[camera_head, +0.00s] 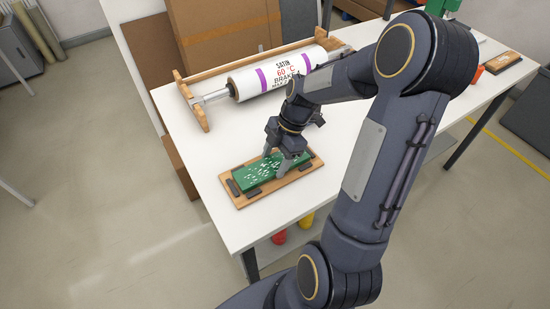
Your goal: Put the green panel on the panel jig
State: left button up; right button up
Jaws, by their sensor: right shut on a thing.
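The green panel (254,175), with pale markings across its face, lies over the wooden panel jig (241,201) near the front left of the white table. Dark pads show along the jig's edges. The panel looks flat within the jig's outline; whether it rests fully down I cannot tell. My right gripper (275,164) points down over the right part of the panel, shut on it. The fingers and wrist hide part of the panel and of the jig's far right side. My left gripper is not in view.
A wooden stand (199,112) holds a white labelled roll (272,76) behind the jig. A wooden block (502,61) and a green object (442,7) are at the far right. White tabletop (325,180) is clear right of the jig. Red and yellow items sit below the table.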

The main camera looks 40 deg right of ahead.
jog(key=shift+f+b, duration=0.25)
jog(key=shift+b, duration=0.05)
jog(key=o, duration=1.1)
jog(key=shift+r, duration=0.15)
jog(key=v, duration=1.2)
jog(key=s+a+m+t, duration=0.5)
jog(key=s+a+m, duration=0.8)
jog(key=m, duration=0.5)
jog(key=a+r, duration=0.1)
jog(key=a, duration=0.1)
jog(key=shift+s+a+m+h, duration=0.3)
jog(key=shift+s+h, duration=0.05)
jog(key=shift+h, duration=0.05)
